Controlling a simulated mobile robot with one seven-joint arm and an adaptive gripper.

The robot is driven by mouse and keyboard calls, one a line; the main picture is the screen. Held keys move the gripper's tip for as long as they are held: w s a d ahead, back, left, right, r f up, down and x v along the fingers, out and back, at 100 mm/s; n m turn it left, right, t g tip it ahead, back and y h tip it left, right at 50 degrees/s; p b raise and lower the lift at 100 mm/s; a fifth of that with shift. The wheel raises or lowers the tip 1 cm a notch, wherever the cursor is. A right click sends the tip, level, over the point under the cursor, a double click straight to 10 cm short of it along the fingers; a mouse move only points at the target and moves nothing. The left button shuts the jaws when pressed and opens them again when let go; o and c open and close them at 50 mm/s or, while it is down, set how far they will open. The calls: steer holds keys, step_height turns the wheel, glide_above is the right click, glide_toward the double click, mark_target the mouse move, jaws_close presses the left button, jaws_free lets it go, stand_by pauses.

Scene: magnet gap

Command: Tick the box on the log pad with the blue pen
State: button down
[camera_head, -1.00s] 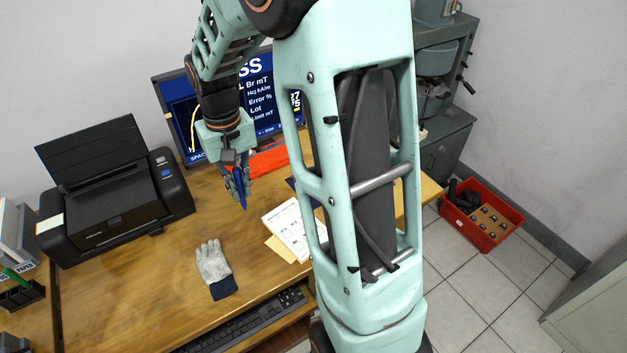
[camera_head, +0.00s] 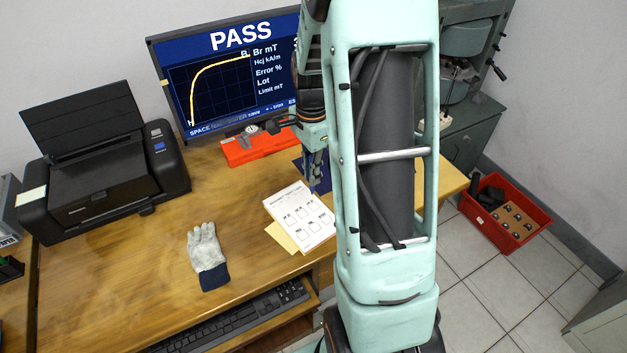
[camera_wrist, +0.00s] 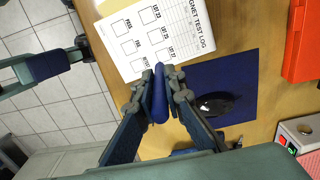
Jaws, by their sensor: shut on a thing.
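The log pad (camera_head: 302,218) lies on the wooden desk, on a tan sheet or envelope. In the wrist view the pad (camera_wrist: 178,42) shows a "test log" heading and rows of printed, labelled boxes, including PASS, FAIL and RETEST. My gripper (camera_wrist: 162,80) is shut on the blue pen (camera_wrist: 160,98), whose upper end faces the camera. The pen tip is hidden behind the pen body, so I cannot tell its contact with the paper. In the head view my gripper (camera_head: 315,168) is beside the pad's upper right, partly hidden by my arm.
A dark blue mat (camera_wrist: 240,78) with a black mouse (camera_wrist: 214,104) lies beside the pad. A red case (camera_head: 262,146) sits below the monitor (camera_head: 215,85), which reads PASS. A grey glove (camera_head: 205,250), keyboard (camera_head: 232,318) and printer (camera_head: 100,175) are left of the pad.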

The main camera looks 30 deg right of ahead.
mark_target(314, 189)
steer(key=shift+d+f, duration=0.2)
steer(key=shift+f, duration=0.1)
steer(key=shift+f+b, duration=1.95)
steer(key=shift+f, duration=0.5)
steer(key=shift+f, duration=0.4)
steer(key=shift+w+d, duration=0.3)
steer(key=shift+w, duration=0.1)
stand_by(1.0)
steer(key=shift+r+p, duration=2.15)
steer(key=shift+r, duration=0.85)
